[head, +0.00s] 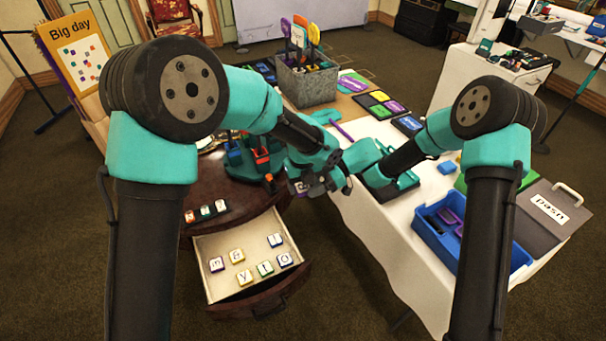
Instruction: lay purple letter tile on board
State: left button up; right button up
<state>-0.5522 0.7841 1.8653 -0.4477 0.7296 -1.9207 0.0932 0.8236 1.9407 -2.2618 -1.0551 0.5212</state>
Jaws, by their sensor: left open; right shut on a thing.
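My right gripper (312,183) reaches in from the right, over the gap between the dark round-fronted cabinet and the white table. It is shut on a small pale tile with a purple edge (301,187), which looks like the purple letter tile; its letter is too small to read. My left gripper (338,183) is open close beside it; the two overlap in the picture, and their fingers are hard to separate. A dark, teal-edged board (391,187) lies on the white table, partly hidden behind my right arm; I cannot tell whether it is the task's board.
An open drawer (222,286) below holds several letter tiles, two purple-edged. Three tiles (206,212) stand on the cabinet top (205,180). The white table (370,235) carries a blue box (440,246), a metal bin (306,84) and coloured cards. A "Big day" board (78,50) stands back left.

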pick_arm(q)
jog(key=shift+f, duration=0.4)
jog(key=shift+c, duration=0.3)
jog(key=c, duration=0.6)
jog(key=shift+c, duration=0.4)
pick_arm(e)
jog(key=o, duration=1)
jog(key=v, duration=1.2)
